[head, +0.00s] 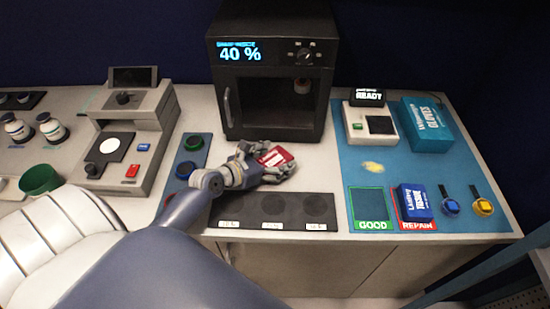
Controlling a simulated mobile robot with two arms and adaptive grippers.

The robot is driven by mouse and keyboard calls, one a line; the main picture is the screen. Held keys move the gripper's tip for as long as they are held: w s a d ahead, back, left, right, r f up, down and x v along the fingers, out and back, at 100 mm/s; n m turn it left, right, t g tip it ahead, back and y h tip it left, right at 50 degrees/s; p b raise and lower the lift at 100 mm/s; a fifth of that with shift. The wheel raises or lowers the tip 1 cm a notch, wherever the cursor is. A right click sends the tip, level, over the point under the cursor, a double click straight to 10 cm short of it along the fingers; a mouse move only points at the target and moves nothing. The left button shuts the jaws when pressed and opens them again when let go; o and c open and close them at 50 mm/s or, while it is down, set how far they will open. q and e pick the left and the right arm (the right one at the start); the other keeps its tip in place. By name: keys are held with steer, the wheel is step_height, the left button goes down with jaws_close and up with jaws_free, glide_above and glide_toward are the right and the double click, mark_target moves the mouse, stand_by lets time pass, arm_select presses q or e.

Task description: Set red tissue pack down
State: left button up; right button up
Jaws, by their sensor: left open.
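The red tissue pack (273,156), red with a white marking, shows just behind my left gripper (279,169), in front of the black cabinet. My left gripper reaches in from the left and its fingers are open. The fingers and hand hide part of the pack. I cannot tell whether they touch it, or whether the pack rests on the counter. My right gripper is out of view.
A black cabinet (230,115) reading 40 % stands behind. A dark mat with round spots (320,212) lies in front. At right, a blue mat (365,155) holds a GOOD square (370,207), a blue pack (414,203) on the REPAIR square and a glove box (427,124).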

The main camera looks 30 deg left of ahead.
arm_select(q)
steer(key=shift+r, duration=0.2)
steer(key=b+v, duration=0.1)
steer(key=v, duration=0.9)
steer(key=shift+s+f, duration=0.15)
steer(key=shift+s, duration=0.1)
steer(key=shift+v, duration=0.85)
